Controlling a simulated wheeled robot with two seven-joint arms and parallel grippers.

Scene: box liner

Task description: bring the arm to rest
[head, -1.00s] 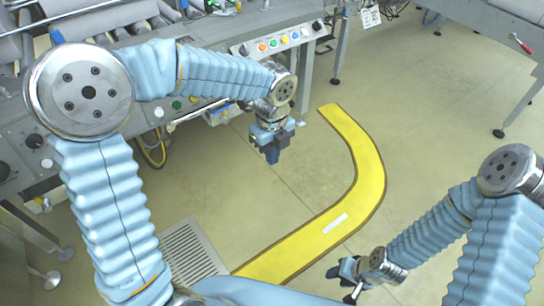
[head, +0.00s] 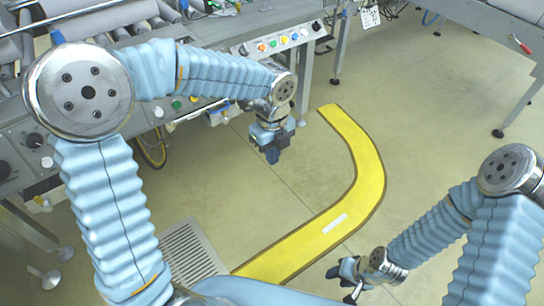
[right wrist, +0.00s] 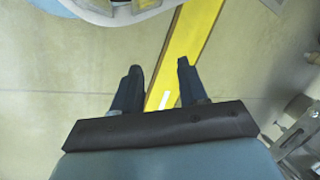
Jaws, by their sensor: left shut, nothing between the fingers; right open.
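My left gripper (head: 272,154) hangs in the upper middle of the head view, pointing down over bare floor, with its fingers together and nothing held. My left arm reaches in from the left, above the edge of the machine. My right gripper (head: 343,276) is low in the head view, right of the yellow floor stripe. In the right wrist view its two dark fingers (right wrist: 156,80) stand apart with nothing between them but floor and stripe behind.
A conveyor machine with a button panel (head: 283,40) runs along the upper left. A yellow curved floor stripe (head: 366,170) crosses the floor, and a grey floor grate (head: 190,252) lies lower left. Another table (head: 500,25) stands upper right. The floor between is clear.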

